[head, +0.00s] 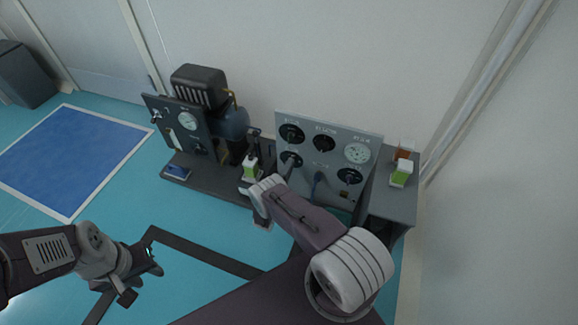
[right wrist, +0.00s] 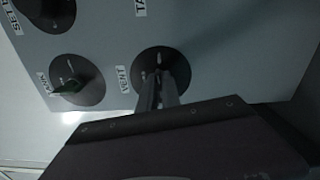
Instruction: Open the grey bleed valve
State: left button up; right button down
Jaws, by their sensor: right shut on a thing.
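The grey panel (head: 330,120) stands upright against the wall with several round knobs and a gauge. My right gripper (head: 287,168) reaches its lower left knob (head: 291,158). In the right wrist view this is the round black dial (right wrist: 148,60) labelled VENT, and my right gripper (right wrist: 160,85) is shut on its handle. The fingers hide most of the handle, so its colour is not clear. My left gripper (head: 142,280) is open and empty, low over the floor at the left, away from the panel.
A knob labelled TANK (right wrist: 77,80) with a green handle sits close by. A dark pump unit (head: 228,125) stands left of the panel. Another bottle (head: 401,172) stands on the grey cabinet (head: 395,205).

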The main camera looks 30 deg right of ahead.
jog(key=shift+f+m, duration=0.1)
jog(key=shift+m, duration=0.7)
jog(key=c, duration=1.6)
grip_release()
jog(key=shift+o, duration=0.2)
jog(key=shift+a, duration=0.1)
jog(key=p+v, duration=0.4)
jog(key=v, duration=0.5)
